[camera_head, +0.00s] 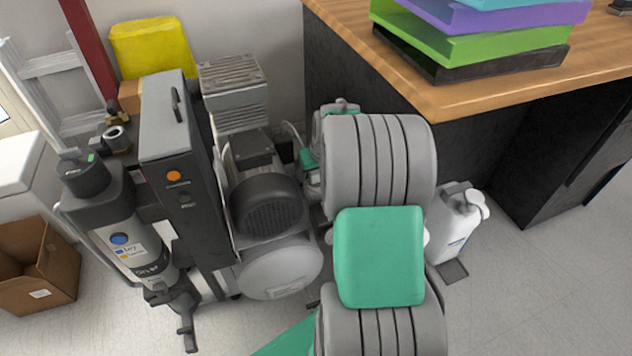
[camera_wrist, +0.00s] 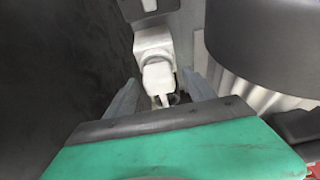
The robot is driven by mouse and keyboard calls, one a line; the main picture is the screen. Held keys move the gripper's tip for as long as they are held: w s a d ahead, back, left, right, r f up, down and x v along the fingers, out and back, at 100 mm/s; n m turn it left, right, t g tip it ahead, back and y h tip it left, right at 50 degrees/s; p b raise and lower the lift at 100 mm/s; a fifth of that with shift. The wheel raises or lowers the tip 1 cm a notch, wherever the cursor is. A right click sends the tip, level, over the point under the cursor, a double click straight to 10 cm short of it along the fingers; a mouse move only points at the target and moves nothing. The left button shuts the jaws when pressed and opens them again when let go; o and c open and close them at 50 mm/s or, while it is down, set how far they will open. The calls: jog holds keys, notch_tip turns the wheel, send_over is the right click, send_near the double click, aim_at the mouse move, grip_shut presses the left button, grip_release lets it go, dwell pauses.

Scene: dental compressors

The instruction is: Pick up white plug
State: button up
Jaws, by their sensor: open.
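The white plug (camera_wrist: 158,76) is in the middle of the wrist view, below a light grey block, with a thin pale prong or cord end pointing down. My gripper (camera_wrist: 160,86) is open, with one grey finger to the left of the plug and one to the right. The plug appears between the fingers; I cannot tell whether either touches it. In the head view my own arm covers much of the middle, and I cannot make out the plug there.
The compressor (camera_head: 267,205) and a tall grey cabinet (camera_head: 178,165) stand left of my arm. A wooden-topped desk (camera_head: 480,95) is at the right, with a white canister (camera_head: 457,225) near its base. A cardboard box (camera_head: 38,268) sits at far left.

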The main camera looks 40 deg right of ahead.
jog(key=shift+r, duration=0.15)
jog(key=shift+c, duration=0.4)
grip_shut()
